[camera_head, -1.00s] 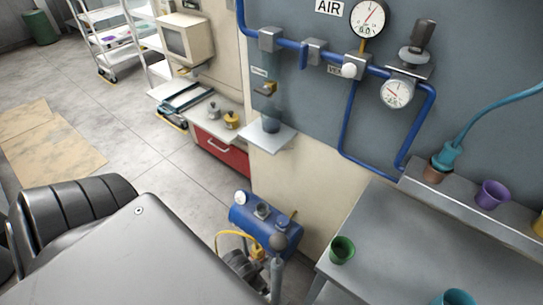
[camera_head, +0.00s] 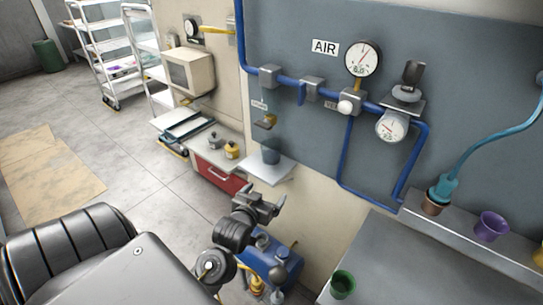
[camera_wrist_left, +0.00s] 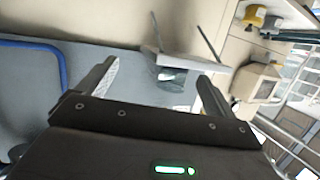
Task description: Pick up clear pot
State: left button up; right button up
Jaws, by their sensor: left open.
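The clear pot (camera_head: 271,153) is a small see-through grey cup standing on a small wall shelf (camera_head: 268,169) below the pipes. My left gripper (camera_head: 272,207) is below and in front of that shelf, apart from the pot, open and empty. In the left wrist view the clear pot (camera_wrist_left: 172,78) shows beyond and between the spread fingers (camera_wrist_left: 160,72), with the shelf edge beside it. My right gripper is not in view.
A blue compressor tank (camera_head: 270,262) is below the left gripper. Blue pipes with gauges (camera_head: 362,58) run along the wall. A green pot (camera_head: 343,284) stands on the grey bench; a purple pot (camera_head: 491,225) is on the right ledge. A red drawer (camera_head: 219,179) is left of the shelf.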

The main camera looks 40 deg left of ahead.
aim_at(268, 153)
pick_arm(q)
jog(key=w+a+r+y, duration=0.1)
jog(key=w+a, duration=0.1)
jog(key=w+a+r+n+t+y, duration=0.1)
jog(key=w+a+r, duration=0.1)
jog(key=w, duration=0.1)
jog(key=w+a+r+t+y+p, duration=0.1)
jog(key=w+a+r, duration=0.1)
jog(key=a, duration=0.1)
jog(key=shift+w+r+n, duration=0.1)
jog(key=shift+w+n, duration=0.3)
jog(key=shift+w+a+r+p, duration=0.1)
jog(key=shift+w+r+p, duration=0.15)
jog(key=shift+w+p, duration=0.2)
jog(key=p+x, duration=0.1)
jog(key=x, duration=0.2)
jog(key=shift+w+f, duration=0.15)
jog(key=shift+w, duration=0.15)
jog(key=shift+w+f, duration=0.1)
jog(key=shift+w, duration=0.2)
